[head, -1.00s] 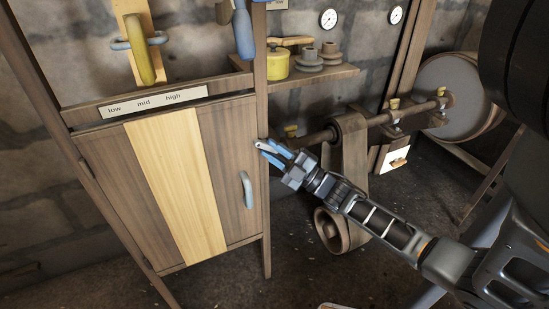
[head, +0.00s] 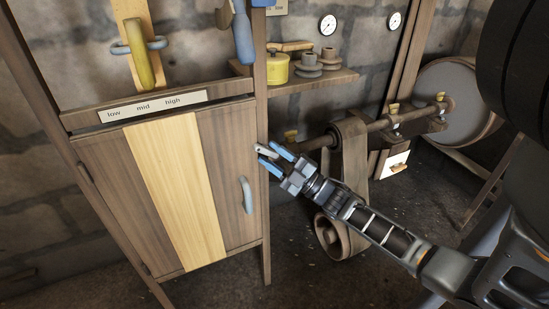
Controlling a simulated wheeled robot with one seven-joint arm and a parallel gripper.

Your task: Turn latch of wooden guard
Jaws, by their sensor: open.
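The wooden guard (head: 222,150) is a brown plank door with a pale middle board and a blue handle (head: 247,195). It stands closed in its frame. A small pale grey latch (head: 265,151) is on the right frame post, near the door's upper right edge. My gripper (head: 274,157) is open at the latch, with its blue fingertips on either side of the latch's right end. I cannot tell whether they touch it. The latch's far end is partly hidden by the fingers.
A strip marked low, mid, high (head: 152,106) runs above the door, below a yellow lever (head: 141,62). A shelf (head: 310,80) with a yellow pot (head: 278,67) is behind.

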